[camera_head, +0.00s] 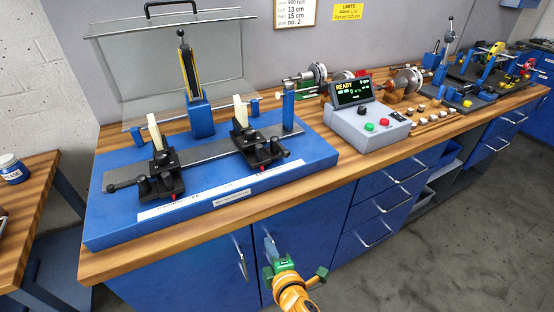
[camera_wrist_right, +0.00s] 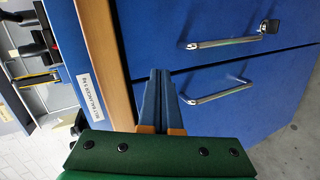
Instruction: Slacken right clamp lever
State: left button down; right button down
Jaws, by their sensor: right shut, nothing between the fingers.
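The blue balancing stand (camera_head: 105,215) sits on the wooden bench, with a grey rail along it. The right clamp (camera_head: 262,150) is a black block with dark knobs and a small red tip, carrying an upright cream piece (camera_head: 240,112). Its lever cannot be told apart clearly from the knobs. A similar left clamp (camera_head: 160,178) stands nearer on the rail. My right gripper (camera_head: 269,244) is low in front of the bench's blue cabinet doors, well below and apart from the right clamp. In the right wrist view its blue fingers (camera_wrist_right: 160,88) are together and empty. My left gripper is not seen.
A clear guard with a black handle (camera_head: 172,6) stands behind the rail. A grey control box (camera_head: 368,125) reading READY is right of the stand. The wooden bench edge (camera_head: 215,235) and door handles (camera_head: 242,260) lie near my right gripper.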

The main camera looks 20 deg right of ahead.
aim_at(261, 154)
notch_tip(261, 154, up, 17)
jog(key=w+d+n+t+h, duration=0.1)
jog(key=w+n+t, duration=0.1)
jog(key=t, duration=0.3)
jog(key=shift+d+f+n+h, duration=0.15)
jog(key=shift+n+h, duration=0.15)
jog(key=shift+h, duration=0.1)
jog(key=shift+w, duration=0.1)
jog(key=w, duration=0.7)
jog(key=w+d, duration=0.1)
jog(key=w, duration=0.2)
jog(key=shift+w+d+r, duration=0.1)
jog(key=shift+w+r, duration=0.05)
jog(key=shift+r, duration=0.2)
jog(key=d, duration=0.1)
jog(key=d+p, duration=0.2)
jog(key=shift+w+d+r, duration=0.1)
jog(key=shift+d+r, duration=0.15)
jog(key=shift+d, duration=0.05)
jog(key=shift+y, duration=0.3)
